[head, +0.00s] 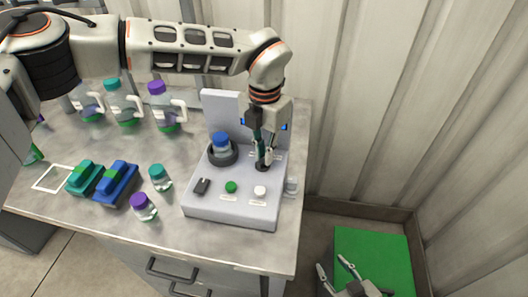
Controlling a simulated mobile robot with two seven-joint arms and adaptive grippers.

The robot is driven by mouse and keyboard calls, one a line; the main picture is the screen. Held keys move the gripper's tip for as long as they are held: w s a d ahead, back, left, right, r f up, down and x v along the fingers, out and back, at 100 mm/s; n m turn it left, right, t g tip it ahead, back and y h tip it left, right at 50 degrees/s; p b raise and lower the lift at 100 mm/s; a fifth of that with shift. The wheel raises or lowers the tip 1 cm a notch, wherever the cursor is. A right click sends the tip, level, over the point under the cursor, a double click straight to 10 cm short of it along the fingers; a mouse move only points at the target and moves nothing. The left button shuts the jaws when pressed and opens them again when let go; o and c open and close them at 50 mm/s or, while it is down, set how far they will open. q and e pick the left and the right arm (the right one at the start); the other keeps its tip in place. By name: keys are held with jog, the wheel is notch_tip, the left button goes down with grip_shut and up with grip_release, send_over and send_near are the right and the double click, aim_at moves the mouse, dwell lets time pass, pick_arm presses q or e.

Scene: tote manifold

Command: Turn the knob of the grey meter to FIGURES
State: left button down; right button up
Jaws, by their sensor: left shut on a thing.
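The grey meter (232,207) stands near the right end of the bench, with an upright panel at its back. Its dark round knob (262,168) is on the right of its top, mostly covered by my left gripper. My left gripper (264,160) points straight down and is shut on the knob. The labels around the knob are hidden or too small to read, so I cannot tell its setting. My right gripper (334,266) is open and empty at the bottom right, low beside the bench.
A blue-capped bottle (221,143) sits in the meter's round holder. A black switch (201,186), green button (231,187) and white button (260,192) are in front. Small bottles, blue and teal blocks and jugs occupy the bench's left. A green mat (372,250) lies below right.

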pick_arm(q)
jog(key=shift+m, duration=0.6)
jog(key=c, duration=2.1)
grip_release()
jog(key=shift+c, duration=0.2)
notch_tip(320, 180, up, 12)
